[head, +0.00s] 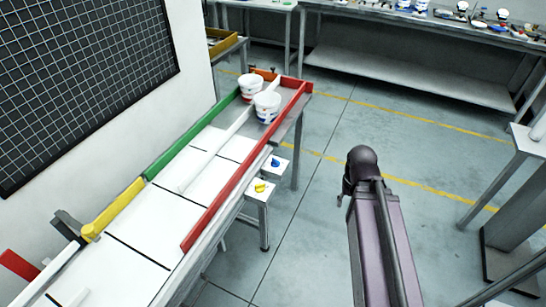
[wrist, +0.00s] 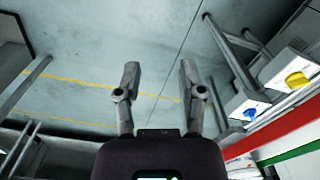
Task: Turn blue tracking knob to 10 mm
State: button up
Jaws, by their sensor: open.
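The blue knob (head: 275,162) sits on a white box at the side of the label magazine, beyond the yellow knob (head: 260,187). In the wrist view the blue knob (wrist: 249,113) is at the lower right, with the yellow knob (wrist: 297,80) further right. My gripper (wrist: 157,68) is open and empty, its two fingers apart over bare floor and well left of the blue knob. In the head view my arm reaches up at the right of the magazine, clear of it. The scale reading of the knob is too small to make out.
The magazine has a red rail (head: 245,165), a green rail (head: 190,138) and a yellow rail (head: 113,208). Two white cups (head: 267,106) stand at its far end. A long workbench (head: 420,28) with tools is at the back. The floor between is open.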

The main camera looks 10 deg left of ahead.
jog(key=shift+a, duration=0.2)
notch_tip(320, 180, up, 5)
jog(key=n+p, duration=0.5)
jog(key=n, duration=0.1)
send_over(275, 160)
jog(key=shift+w+f, duration=0.1)
jog(key=shift+f, duration=0.05)
jog(key=shift+f+b, duration=0.2)
jog(key=shift+b, duration=0.1)
notch_tip(275, 160, down, 14)
jog(key=b, duration=1.3)
jog(key=shift+r, duration=0.25)
grip_shut()
